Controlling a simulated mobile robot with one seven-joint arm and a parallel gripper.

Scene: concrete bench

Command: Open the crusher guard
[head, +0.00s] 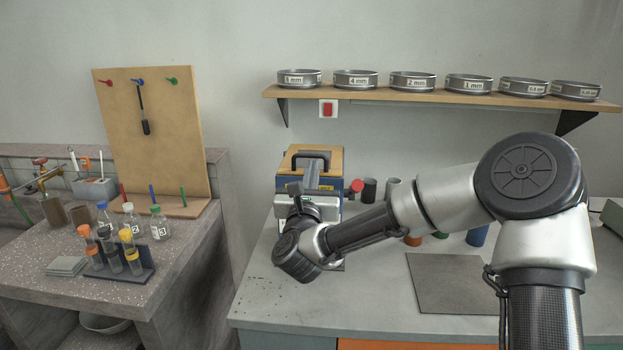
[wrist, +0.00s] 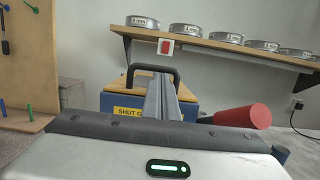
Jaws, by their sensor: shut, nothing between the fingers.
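The crusher (head: 349,170) stands at the back of the bench, a blue box with an orange-yellow top and a dark arched handle (head: 326,154). In the wrist view, the blue body (wrist: 191,104) carries a yellow label beginning "SHUT", partly covered. The handle (wrist: 151,67) arches over its top. A red knob (head: 357,185) sticks out at the right side; it shows large in the wrist view (wrist: 243,117). My gripper (head: 312,166) is shut and empty, its grey fingers (wrist: 161,80) overlapping the handle in view. I cannot tell if they touch it.
Dark and grey cups (head: 369,190) stand right of the crusher, partly behind my arm. A shelf (head: 430,94) with several labelled sieves hangs above. A flat grey plate (head: 452,283) lies front right. Left is a separate bench with bottles (head: 159,225) and a pegboard (head: 175,140).

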